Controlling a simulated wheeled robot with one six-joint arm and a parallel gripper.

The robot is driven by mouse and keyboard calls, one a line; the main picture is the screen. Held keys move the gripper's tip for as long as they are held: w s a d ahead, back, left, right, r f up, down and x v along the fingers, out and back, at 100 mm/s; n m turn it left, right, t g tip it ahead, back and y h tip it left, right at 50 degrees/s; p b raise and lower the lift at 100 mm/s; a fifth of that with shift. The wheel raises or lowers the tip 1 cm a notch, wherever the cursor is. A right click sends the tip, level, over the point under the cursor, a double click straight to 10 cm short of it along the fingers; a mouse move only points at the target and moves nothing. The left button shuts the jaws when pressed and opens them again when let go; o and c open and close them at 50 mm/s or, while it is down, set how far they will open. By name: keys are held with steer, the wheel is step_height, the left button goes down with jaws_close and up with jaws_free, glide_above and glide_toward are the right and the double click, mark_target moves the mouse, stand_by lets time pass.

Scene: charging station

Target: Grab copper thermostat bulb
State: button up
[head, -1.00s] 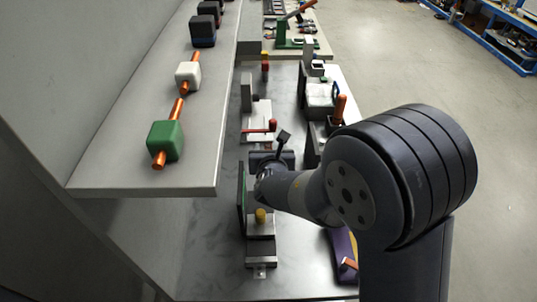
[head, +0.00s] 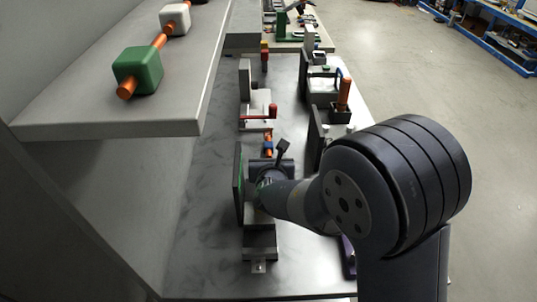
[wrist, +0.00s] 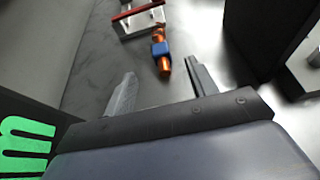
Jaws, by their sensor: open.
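A copper-orange rod with a blue block around it (wrist: 162,50) lies on the steel surface ahead of my gripper in the wrist view. It also shows in the head view (head: 268,146), just beyond my wrist, next to a metal bracket. I cannot tell for certain that it is the thermostat bulb, as other copper rods are in view. My gripper (wrist: 161,84) is open and empty, its two fingers spread, with the blue-banded rod beyond and between the fingertips. In the head view my wrist hides most of the gripper.
A shelf (head: 120,123) on the left carries copper rods through a green block (head: 138,71) and a white block (head: 174,19). An upright copper rod (head: 344,93) stands in a dark holder on the right. A dark panel with green marking (wrist: 25,140) stands close left of my gripper.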

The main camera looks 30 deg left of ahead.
mark_target(269, 146)
steer(key=x, duration=0.4)
steer(key=shift+w+a+p, duration=0.1)
steer(key=shift+w+p, duration=0.15)
steer(key=shift+p, duration=0.1)
steer(key=shift+s+f+p+x, duration=0.1)
steer(key=shift+p+x, duration=0.1)
steer(key=shift+x, duration=0.8)
steer(key=shift+s+f+p+x, duration=0.1)
steer(key=shift+p+x, duration=0.1)
steer(key=shift+x, duration=0.75)
steer(key=shift+f+p+x, duration=0.15)
steer(key=shift+p+x, duration=0.05)
steer(key=shift+x, duration=0.8)
steer(key=c, duration=1.1)
